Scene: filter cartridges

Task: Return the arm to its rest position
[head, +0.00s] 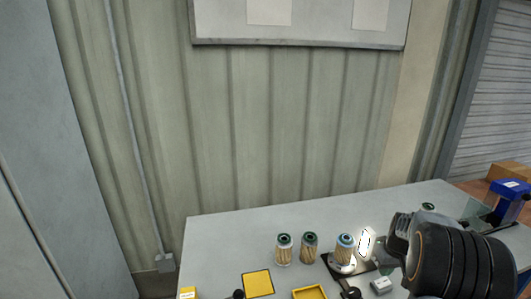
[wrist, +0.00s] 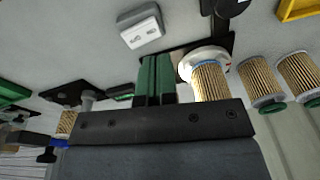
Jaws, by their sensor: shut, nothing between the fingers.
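My gripper (head: 400,226) is at the right of the head view, over the right part of the table. In the wrist view my gripper (wrist: 155,78) has its green-padded fingers together with nothing between them. A pleated filter cartridge with a blue-grey top (head: 344,248) stands on a white round base on a black plate; it also shows in the wrist view (wrist: 210,82), beside the fingers. Two cartridges with dark green tops, one left (head: 284,252) and one right (head: 310,249), stand to its left.
A lit panel (head: 366,243) stands by the black plate. A small white box (head: 381,285), a yellow square (head: 258,284) and a yellow tray (head: 310,292) lie along the front. Another cartridge (wrist: 66,122) shows in the wrist view. The table's back left (head: 225,235) is clear.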

